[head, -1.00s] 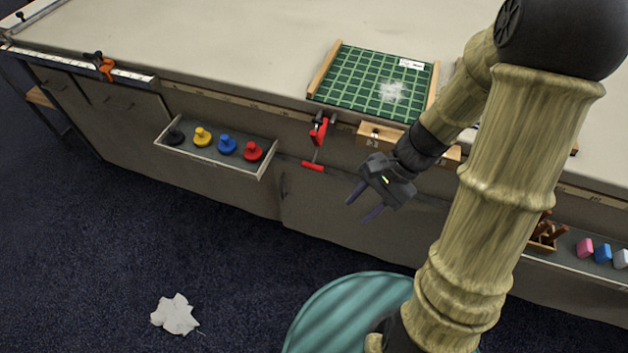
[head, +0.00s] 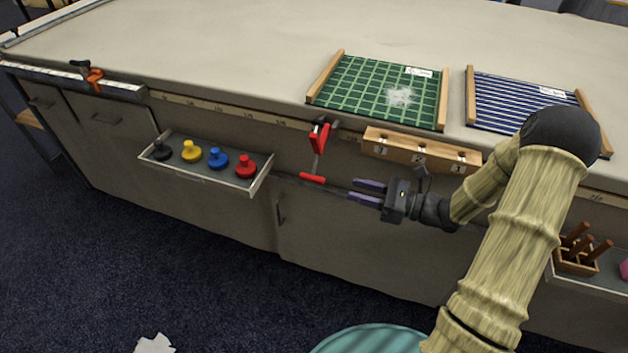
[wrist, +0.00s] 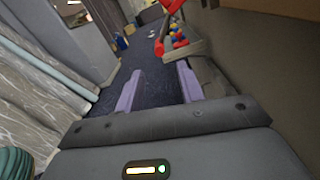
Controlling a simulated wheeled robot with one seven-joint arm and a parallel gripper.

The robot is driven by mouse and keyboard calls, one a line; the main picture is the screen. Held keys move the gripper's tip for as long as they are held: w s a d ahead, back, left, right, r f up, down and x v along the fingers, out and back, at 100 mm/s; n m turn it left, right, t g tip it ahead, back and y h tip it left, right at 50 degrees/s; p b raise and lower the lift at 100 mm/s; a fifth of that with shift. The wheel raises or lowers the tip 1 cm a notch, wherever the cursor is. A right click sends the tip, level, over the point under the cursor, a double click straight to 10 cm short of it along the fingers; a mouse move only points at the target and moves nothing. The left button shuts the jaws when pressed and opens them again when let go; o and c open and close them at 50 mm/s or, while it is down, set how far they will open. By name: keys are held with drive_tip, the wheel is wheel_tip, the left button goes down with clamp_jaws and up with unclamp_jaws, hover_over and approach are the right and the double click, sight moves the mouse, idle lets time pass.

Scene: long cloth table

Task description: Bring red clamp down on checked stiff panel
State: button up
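The red clamp (head: 319,137) hangs at the table's front edge, near the green checked panel's front. Its red handle (head: 312,178) points down below the edge. The green checked panel (head: 365,87) lies flat on the table between two wooden strips, with a white patch and a label on it. My gripper (head: 368,190) is open and empty, just right of the red handle and apart from it, its fingers pointing left. In the wrist view, part of the red clamp (wrist: 160,46) shows at the top, beyond the two purple fingers (wrist: 158,88).
A blue striped panel (head: 520,100) lies to the right. A tray (head: 200,168) of coloured knobs is at left. An orange clamp (head: 93,76) sits on a rail at far left.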

sight(314, 179)
drive_tip(key=shift+a, duration=0.15)
drive_tip(key=b+x, duration=0.2)
drive_tip(key=x, duration=0.9)
drive_tip(key=shift+w+a, duration=0.15)
drive_tip(key=shift+a, duration=0.25)
clamp_jaws()
